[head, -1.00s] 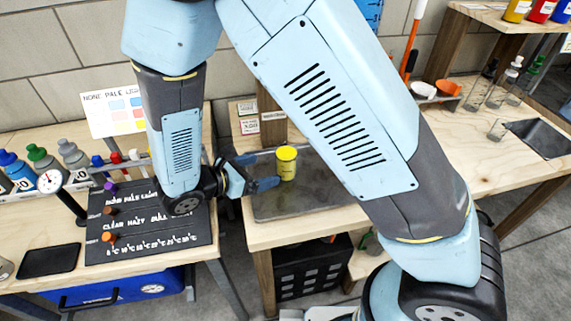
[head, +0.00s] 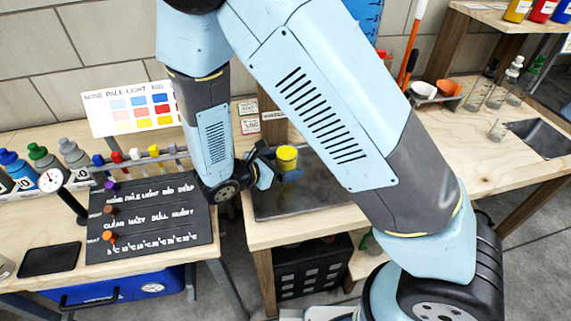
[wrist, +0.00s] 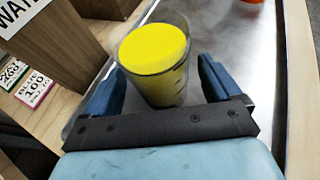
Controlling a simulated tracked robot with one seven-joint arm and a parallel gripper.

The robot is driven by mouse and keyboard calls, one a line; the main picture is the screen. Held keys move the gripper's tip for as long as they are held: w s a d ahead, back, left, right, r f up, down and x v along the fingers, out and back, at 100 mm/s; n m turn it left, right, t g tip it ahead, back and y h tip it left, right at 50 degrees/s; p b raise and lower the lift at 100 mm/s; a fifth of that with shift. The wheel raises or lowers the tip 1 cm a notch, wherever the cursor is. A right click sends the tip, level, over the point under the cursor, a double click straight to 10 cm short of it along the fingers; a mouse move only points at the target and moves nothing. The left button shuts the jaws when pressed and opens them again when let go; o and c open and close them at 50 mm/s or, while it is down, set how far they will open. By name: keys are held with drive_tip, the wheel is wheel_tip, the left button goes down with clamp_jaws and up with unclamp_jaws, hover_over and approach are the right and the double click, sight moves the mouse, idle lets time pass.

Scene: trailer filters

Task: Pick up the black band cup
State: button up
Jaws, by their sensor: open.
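A clear cup with yellow filling (head: 287,155) stands upright on the grey metal tray (head: 310,195) in the head view. In the wrist view the cup (wrist: 158,55) is seen from above, with small dark marks on its side. In the wrist view my gripper (wrist: 159,72) is open, one blue finger on each side of the cup. Whether a finger touches it I cannot tell.
Small labelled cards (head: 249,117) stand by a wooden post behind the tray. A black board (head: 150,222) with pegs, a colour chart (head: 130,107) and several bottles (head: 42,157) are on the left bench. Glassware (head: 498,95) stands on the right bench.

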sight(278, 158)
drive_tip(key=shift+c, duration=0.2)
drive_tip(key=c, duration=1.3)
drive_tip(key=shift+o, duration=0.2)
drive_tip(key=shift+r, duration=0.25)
drive_tip(key=shift+r, duration=1.3)
drive_tip(key=s+d+r, duration=0.6)
drive_tip(key=s+r, duration=0.4)
drive_tip(key=s, duration=0.2)
drive_tip(key=shift+d, duration=0.4)
